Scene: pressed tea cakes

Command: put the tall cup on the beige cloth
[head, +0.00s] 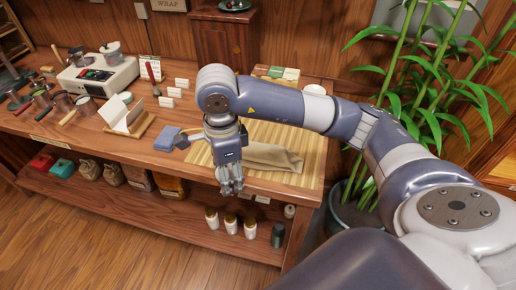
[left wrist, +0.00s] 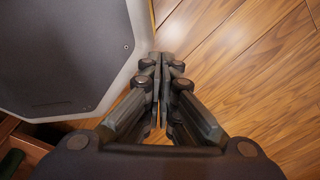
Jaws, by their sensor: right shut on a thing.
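My right gripper (head: 230,182) points down at the counter's front edge, left of the beige cloth. It is shut on a greyish thing that looks like the tall cup, mostly hidden by the fingers, so its shape is hard to make out. The beige cloth (head: 271,157) lies folded on a slatted bamboo mat (head: 285,136) on the right part of the counter. My left gripper (left wrist: 160,62) shows only in the left wrist view; its fingers are together with nothing seen between them, above the wooden floor.
A blue cloth (head: 167,139) and a card stand (head: 127,121) are left of the mat. Several jars (head: 231,223) stand on the lower shelf. A potted plant (head: 425,100) stands at the right, behind my right arm.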

